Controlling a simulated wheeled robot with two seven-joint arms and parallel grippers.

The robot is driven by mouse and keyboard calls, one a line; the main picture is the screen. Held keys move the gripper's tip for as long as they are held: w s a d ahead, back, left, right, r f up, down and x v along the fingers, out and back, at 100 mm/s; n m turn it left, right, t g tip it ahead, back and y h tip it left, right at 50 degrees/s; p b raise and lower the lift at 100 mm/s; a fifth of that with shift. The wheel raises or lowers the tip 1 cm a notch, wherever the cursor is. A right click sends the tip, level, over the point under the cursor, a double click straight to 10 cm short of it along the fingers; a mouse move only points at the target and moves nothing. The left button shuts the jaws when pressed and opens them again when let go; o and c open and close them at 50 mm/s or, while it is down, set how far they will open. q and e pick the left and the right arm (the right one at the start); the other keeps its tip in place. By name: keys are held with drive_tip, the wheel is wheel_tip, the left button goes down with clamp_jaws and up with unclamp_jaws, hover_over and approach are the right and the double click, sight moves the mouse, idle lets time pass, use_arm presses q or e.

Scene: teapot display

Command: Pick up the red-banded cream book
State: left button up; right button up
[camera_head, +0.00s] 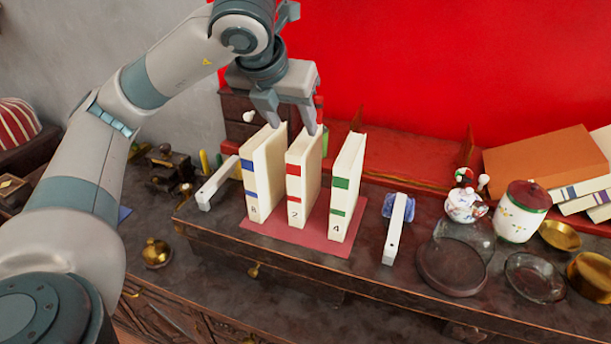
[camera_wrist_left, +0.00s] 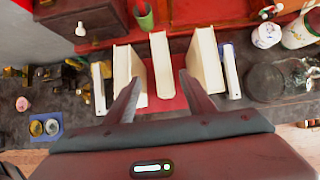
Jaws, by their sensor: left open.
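The red-banded cream book (camera_head: 296,193), marked 2, stands upright between two other cream books on a red mat (camera_head: 345,244). A blue-banded book (camera_head: 250,190) stands to its left and a green-banded book (camera_head: 341,190) to its right, with gaps between. My left gripper (camera_head: 291,124) is open and points down at the top of the middle book. In the left wrist view, the middle book (camera_wrist_left: 161,66) shows between the two spread fingers (camera_wrist_left: 159,88). I cannot tell how far the fingertips reach down beside it. My right gripper is not in view.
White bars lie left (camera_head: 217,183) and right (camera_head: 396,230) of the books. A glass-domed stand (camera_head: 452,262), a lidded jar (camera_head: 520,211) and brass bowls (camera_head: 592,276) stand on the right. An orange book (camera_head: 545,160) lies behind them. A red wall rises behind.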

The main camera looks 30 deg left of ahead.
sight(301, 141)
use_arm(q)
drive_tip(key=p+x, duration=0.1)
drive_tip(key=x, duration=0.9)
drive_tip(key=shift+p, duration=0.3)
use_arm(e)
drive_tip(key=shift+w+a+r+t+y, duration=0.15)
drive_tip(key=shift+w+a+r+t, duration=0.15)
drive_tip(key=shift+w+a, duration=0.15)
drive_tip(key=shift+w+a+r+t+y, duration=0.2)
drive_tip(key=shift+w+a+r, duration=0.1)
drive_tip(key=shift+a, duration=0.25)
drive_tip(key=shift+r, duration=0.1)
use_arm(q)
drive_tip(key=shift+w+f, duration=0.1)
drive_tip(key=shift+f, duration=0.1)
drive_tip(key=p+x, duration=0.2)
drive_tip(key=x, duration=0.2)
drive_tip(key=shift+w+d+f, duration=0.1)
drive_tip(key=shift+w+f, duration=0.1)
drive_tip(key=shift+f, duration=0.1)
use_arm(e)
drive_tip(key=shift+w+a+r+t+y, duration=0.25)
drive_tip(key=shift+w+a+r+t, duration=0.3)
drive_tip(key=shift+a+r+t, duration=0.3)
use_arm(q)
drive_tip(key=shift+r, duration=0.1)
clamp_jaws()
